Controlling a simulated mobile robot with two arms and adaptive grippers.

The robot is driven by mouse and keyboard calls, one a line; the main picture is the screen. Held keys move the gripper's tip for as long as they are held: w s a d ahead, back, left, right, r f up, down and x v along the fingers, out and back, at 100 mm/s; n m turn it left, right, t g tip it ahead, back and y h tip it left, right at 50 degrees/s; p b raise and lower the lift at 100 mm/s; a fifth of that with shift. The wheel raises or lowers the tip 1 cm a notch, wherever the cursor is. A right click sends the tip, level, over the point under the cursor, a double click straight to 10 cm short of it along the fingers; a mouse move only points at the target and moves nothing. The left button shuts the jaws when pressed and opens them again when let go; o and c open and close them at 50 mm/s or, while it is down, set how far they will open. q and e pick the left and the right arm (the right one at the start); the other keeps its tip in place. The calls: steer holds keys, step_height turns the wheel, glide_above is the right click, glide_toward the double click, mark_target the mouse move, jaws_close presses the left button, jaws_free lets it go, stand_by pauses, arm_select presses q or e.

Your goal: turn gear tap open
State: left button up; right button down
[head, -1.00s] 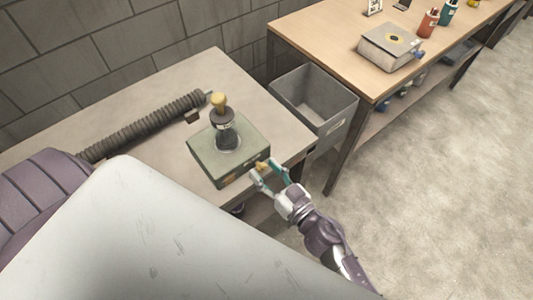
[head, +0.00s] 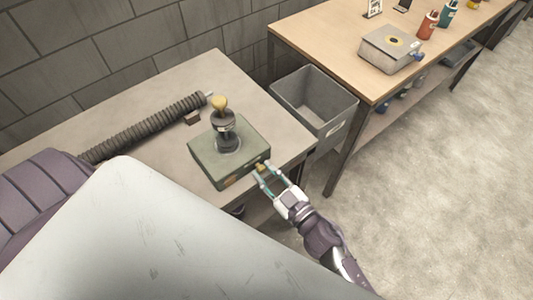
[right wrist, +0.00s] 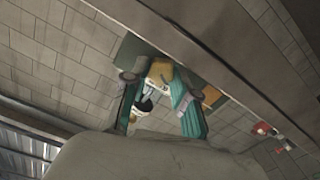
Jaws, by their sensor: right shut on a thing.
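A green box (head: 206,165) stands near the front right corner of the left table, with a dark upright fitting with a yellow knob (head: 220,103) on its top. A small yellow tap handle (head: 261,167) sits low on its side facing my right arm. My right gripper (head: 264,171) is at that side, its teal fingers shut on the tap handle. In the right wrist view the yellow handle (right wrist: 160,73) is between the fingertips (right wrist: 158,84). The fingers partly hide it, so its exact angle is unclear. My left gripper is not in view.
The floor at right is clear.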

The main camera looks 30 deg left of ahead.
steer(key=shift+n, duration=0.3)
steer(key=c, duration=0.9)
jaws_free()
steer(key=v, duration=1.2)
steer(key=shift+f, duration=0.1)
